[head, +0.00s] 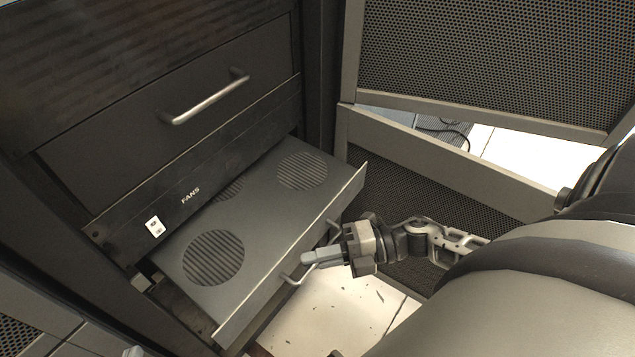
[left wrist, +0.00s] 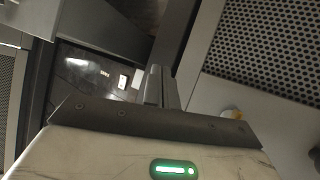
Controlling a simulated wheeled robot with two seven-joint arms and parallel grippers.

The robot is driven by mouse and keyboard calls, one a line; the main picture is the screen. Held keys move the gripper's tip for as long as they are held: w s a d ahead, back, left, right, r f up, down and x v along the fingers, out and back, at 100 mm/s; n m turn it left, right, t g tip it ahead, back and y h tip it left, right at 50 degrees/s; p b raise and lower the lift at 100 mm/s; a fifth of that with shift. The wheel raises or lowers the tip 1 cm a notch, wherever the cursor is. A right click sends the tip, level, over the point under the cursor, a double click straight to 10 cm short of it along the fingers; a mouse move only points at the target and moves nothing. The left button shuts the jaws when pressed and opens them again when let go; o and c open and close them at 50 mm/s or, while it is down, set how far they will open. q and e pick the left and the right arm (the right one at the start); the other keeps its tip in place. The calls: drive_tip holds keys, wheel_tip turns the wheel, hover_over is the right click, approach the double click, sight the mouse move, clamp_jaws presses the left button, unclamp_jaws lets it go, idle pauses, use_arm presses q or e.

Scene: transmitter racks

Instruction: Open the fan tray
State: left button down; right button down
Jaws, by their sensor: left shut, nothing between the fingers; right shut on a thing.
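The fan tray (head: 250,215) is a grey slab with round slotted grilles, standing well out of the dark rack below a panel marked FANS. Its handle (head: 292,281) is on the front face and partly hidden by my right gripper (head: 312,258). The right gripper is shut on this handle. My left gripper shows in the left wrist view (left wrist: 162,88), with its fingers together and nothing between them. It is away from the fan tray handle.
A closed drawer with a bar handle (head: 205,97) is above the tray. A perforated door (head: 490,65) stands to the right. A small white switch plate (head: 154,227) sits on the FANS panel. White floor tiles (head: 335,310) lie clear in front of the tray.

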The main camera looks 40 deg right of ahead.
drive_tip(key=shift+d, duration=0.1)
drive_tip(key=c, duration=1.5)
unclamp_jaws()
drive_tip(key=v, duration=1.6)
